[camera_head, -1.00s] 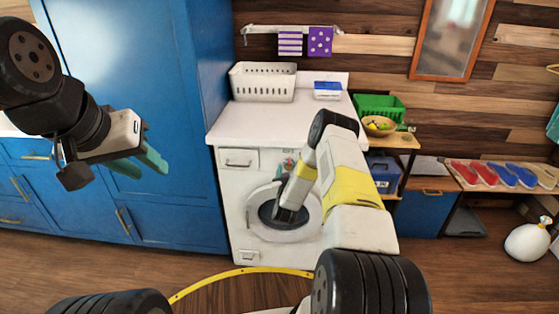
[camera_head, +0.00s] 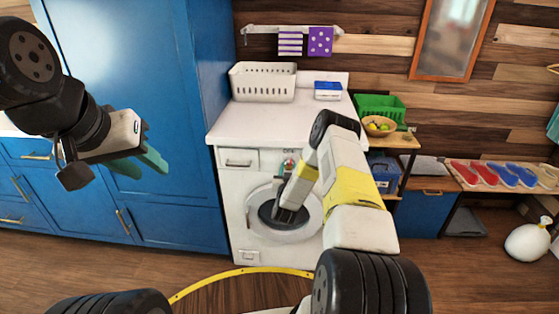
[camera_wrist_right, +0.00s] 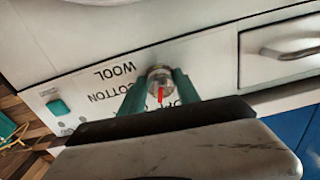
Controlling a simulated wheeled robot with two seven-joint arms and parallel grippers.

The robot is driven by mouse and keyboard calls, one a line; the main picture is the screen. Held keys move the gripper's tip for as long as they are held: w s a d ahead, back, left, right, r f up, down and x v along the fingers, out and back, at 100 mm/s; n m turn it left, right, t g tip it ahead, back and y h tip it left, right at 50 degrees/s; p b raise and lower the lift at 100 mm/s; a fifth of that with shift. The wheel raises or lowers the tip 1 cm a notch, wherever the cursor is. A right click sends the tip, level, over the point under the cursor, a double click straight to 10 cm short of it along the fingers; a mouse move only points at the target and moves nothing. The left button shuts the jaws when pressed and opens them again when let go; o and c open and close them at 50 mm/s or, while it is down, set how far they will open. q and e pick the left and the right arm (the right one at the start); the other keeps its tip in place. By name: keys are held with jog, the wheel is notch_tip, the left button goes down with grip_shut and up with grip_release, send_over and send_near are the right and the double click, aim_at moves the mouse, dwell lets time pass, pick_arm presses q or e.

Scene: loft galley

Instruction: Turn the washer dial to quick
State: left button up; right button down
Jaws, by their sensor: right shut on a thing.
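The white washer (camera_head: 236,187) stands under a white counter. Its small round dial (camera_wrist_right: 160,80) carries a red pointer mark that faces the bottom of the right wrist view. WOOL and COTTON are printed beside it, upside down in that view; another label is partly hidden by a finger. No quick label is readable. My right gripper (camera_wrist_right: 158,92) is shut on the dial, a teal finger on each side. In the head view its fingertips (camera_head: 288,167) are small at the washer's panel, below the OFF label. My left gripper (camera_head: 140,164) is open and empty, before the blue cabinet.
A detergent drawer (camera_head: 238,158) is left of the dial and a round door (camera_head: 255,225) below. A white basket (camera_head: 263,82) and a blue box (camera_head: 327,90) stand on the counter. Shelves with a green crate (camera_head: 381,104) are at right.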

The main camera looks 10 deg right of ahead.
jog(key=m, duration=0.5)
jog(key=shift+a, duration=0.1)
dwell(0.4)
jog(key=c, duration=0.9)
grip_release()
jog(key=v, duration=0.7)
jog(key=shift+s+a, duration=0.1)
jog(key=shift+s, duration=0.3)
